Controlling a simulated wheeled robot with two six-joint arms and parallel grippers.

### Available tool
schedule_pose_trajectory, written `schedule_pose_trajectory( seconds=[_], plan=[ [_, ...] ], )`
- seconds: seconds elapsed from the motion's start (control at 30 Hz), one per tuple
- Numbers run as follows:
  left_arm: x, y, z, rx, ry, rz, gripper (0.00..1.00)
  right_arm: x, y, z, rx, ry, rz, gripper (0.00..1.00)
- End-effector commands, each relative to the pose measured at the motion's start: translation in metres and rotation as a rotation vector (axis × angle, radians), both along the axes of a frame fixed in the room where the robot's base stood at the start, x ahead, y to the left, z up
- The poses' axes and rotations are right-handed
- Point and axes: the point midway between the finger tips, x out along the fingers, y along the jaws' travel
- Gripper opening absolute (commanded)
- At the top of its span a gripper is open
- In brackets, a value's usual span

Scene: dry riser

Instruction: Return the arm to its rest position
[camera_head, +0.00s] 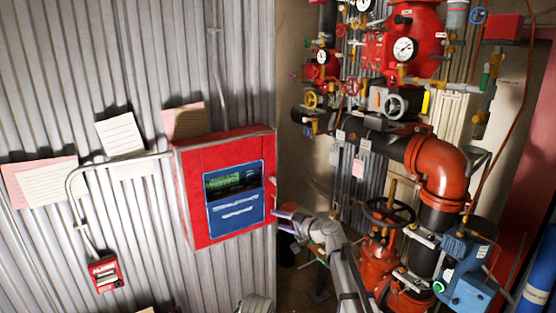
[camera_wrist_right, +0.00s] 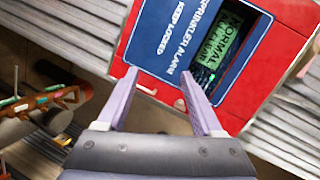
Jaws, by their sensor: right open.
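My right gripper (camera_head: 281,220) is at the end of the pale arm that comes up from the bottom, beside the lower right corner of the red alarm panel (camera_head: 192,190). In the right wrist view, its two lilac fingers (camera_wrist_right: 157,85) are spread apart with nothing held between them. They point toward the panel, over its red edge and blue door (camera_wrist_right: 172,40). I cannot tell whether they touch it. The blue door (camera_head: 236,214) has a green lit display, which reads NORMAL in the wrist view (camera_wrist_right: 220,38). My left gripper is not in view.
Red and black pipework with gauges (camera_head: 403,50) and valves fills the right side. A black handwheel (camera_head: 389,211) stands close to my right arm. A blue box (camera_head: 467,270) is at lower right. A red pull station (camera_head: 106,273) and paper notes (camera_head: 120,133) are on the corrugated wall.

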Motion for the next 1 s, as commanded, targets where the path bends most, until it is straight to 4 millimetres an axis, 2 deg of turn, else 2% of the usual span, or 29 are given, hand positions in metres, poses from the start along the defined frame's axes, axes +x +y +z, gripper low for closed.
schedule_pose_trajectory(
  seconds=[0.03,0.1,0.17,0.2,0.3,0.4,0.53,0.73,0.83,1.0],
  plan=[
    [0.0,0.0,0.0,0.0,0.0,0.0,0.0,-0.044,0.001,-0.02,-0.107,0.029,0.059,0.68],
    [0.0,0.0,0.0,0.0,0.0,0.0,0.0,-0.087,-0.004,-0.048,-0.257,0.078,0.134,0.68],
    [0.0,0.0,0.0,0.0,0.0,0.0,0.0,-0.123,-0.012,-0.072,-0.381,0.13,0.192,0.68],
    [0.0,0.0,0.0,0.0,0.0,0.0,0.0,-0.147,-0.02,-0.087,-0.462,0.167,0.227,0.68],
    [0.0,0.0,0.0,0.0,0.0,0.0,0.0,-0.202,-0.045,-0.117,-0.645,0.267,0.297,0.68],
    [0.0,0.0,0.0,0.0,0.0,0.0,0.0,-0.247,-0.072,-0.137,-0.792,0.362,0.343,0.68],
    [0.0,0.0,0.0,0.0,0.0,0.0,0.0,-0.295,-0.104,-0.152,-0.943,0.472,0.379,0.68],
    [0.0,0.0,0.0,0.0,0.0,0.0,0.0,-0.36,-0.151,-0.16,-1.135,0.635,0.405,0.68],
    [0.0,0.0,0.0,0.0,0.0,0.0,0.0,-0.362,-0.121,-0.16,-1.171,0.615,0.479,0.68],
    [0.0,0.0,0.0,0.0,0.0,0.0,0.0,-0.381,-0.082,-0.16,-1.237,0.595,0.589,0.68]
  ],
)
